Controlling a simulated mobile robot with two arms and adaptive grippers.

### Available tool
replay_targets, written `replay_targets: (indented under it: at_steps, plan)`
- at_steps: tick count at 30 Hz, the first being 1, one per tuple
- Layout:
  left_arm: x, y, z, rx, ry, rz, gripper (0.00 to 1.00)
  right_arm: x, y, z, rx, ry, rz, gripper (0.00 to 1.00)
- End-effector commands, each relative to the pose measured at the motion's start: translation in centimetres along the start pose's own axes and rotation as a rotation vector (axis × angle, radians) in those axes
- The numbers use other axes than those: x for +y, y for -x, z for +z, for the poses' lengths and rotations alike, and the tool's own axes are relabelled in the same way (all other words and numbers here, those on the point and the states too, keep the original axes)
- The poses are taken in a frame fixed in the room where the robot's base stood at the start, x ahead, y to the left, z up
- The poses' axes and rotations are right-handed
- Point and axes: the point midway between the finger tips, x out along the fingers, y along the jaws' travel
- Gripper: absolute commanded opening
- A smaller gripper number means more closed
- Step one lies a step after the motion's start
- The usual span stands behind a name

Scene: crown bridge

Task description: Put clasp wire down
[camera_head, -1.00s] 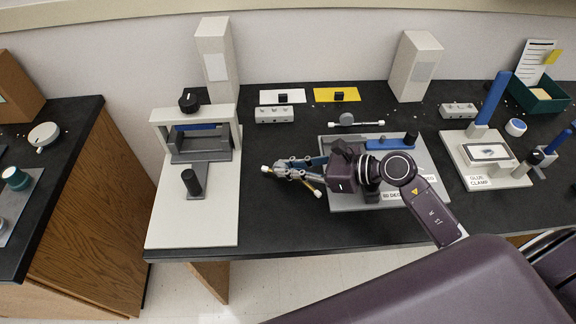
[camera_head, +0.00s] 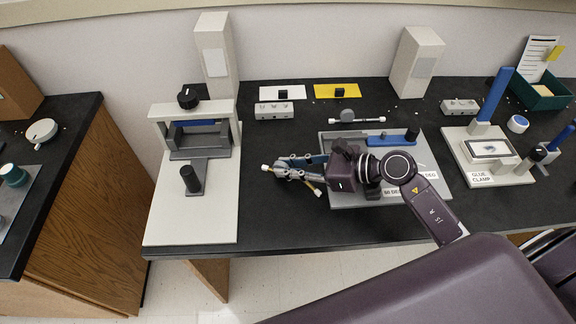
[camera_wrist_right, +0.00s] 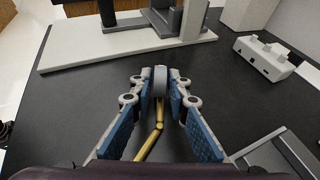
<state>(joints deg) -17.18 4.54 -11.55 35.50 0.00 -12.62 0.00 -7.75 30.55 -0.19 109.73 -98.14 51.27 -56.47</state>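My right gripper (camera_head: 280,171) is over the bare black bench between the white press on the left and the grey bending board. In the right wrist view, its two blue-padded fingers (camera_wrist_right: 160,92) close from both sides on a grey round grip (camera_wrist_right: 160,80). A bent gold clasp wire (camera_wrist_right: 152,142) shows between the fingers below that grip. In the head view, a pale end of the clasp wire (camera_head: 265,167) sticks out past the fingertips. Whether the wire touches the bench is hard to tell. My left gripper is not in view.
The white press base (camera_head: 160,222) is left of the gripper. The grey bending board (camera_head: 434,190) lies under my right arm. A straight rod with a round disc (camera_head: 347,118) lies behind it. The glue clamp (camera_head: 510,178) is at right. Bench in front of the press is narrow.

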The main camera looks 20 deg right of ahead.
Motion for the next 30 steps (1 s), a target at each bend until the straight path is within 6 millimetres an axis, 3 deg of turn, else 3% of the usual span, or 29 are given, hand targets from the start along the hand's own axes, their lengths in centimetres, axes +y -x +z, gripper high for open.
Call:
replay_targets:
  at_steps: [3, 14, 24, 30]
  plan:
    - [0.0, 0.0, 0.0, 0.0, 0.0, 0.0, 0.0, 0.0, 0.0, 0.0, 0.0, 0.0, 0.0, 0.3]
    - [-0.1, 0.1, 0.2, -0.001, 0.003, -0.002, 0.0, 0.0, 0.3, 0.6, 0.001, 0.002, 0.0, 0.3]
    - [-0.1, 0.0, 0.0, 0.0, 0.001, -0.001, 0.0, -0.1, 2.6, 6.3, 0.0, 0.007, 0.0, 0.3]
    - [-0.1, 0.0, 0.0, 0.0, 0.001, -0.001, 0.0, -0.1, 3.6, 8.7, 0.001, 0.003, 0.0, 0.3]
